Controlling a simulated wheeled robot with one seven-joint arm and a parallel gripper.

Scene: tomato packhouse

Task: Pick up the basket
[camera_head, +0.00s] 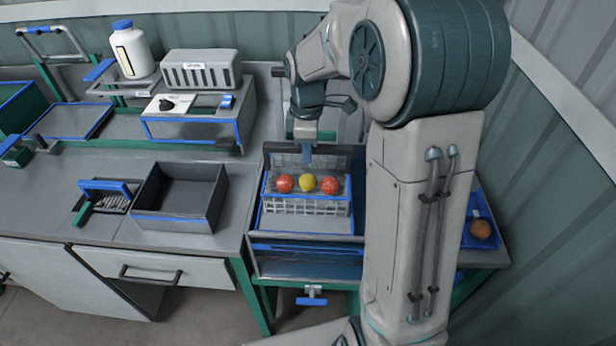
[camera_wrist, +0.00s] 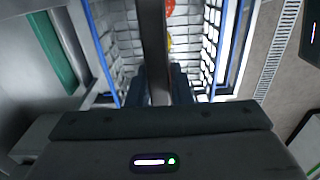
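The basket (camera_head: 306,207) is a pale wire-grid basket with blue edging. It stands upright in an open grey bay at the workbench and holds two red tomatoes with a yellow one between them. My gripper (camera_head: 307,150) points down over the back part of the basket. In the wrist view, the basket's grid wall (camera_wrist: 211,45) shows beyond the gripper. A grey bar, which looks like the basket's handle (camera_wrist: 152,40), runs between the two dark fingers of my gripper (camera_wrist: 158,88). The fingers lie close on both sides of it; whether they press on it is unclear.
An empty dark bin (camera_head: 180,220) and a blue-handled tool (camera_head: 105,187) sit on the bench at left. Behind are a white jar (camera_head: 132,50) and a grey slotted box (camera_head: 201,70). A blue tray (camera_head: 474,238) with an orange-brown round fruit is at right, beyond my arm.

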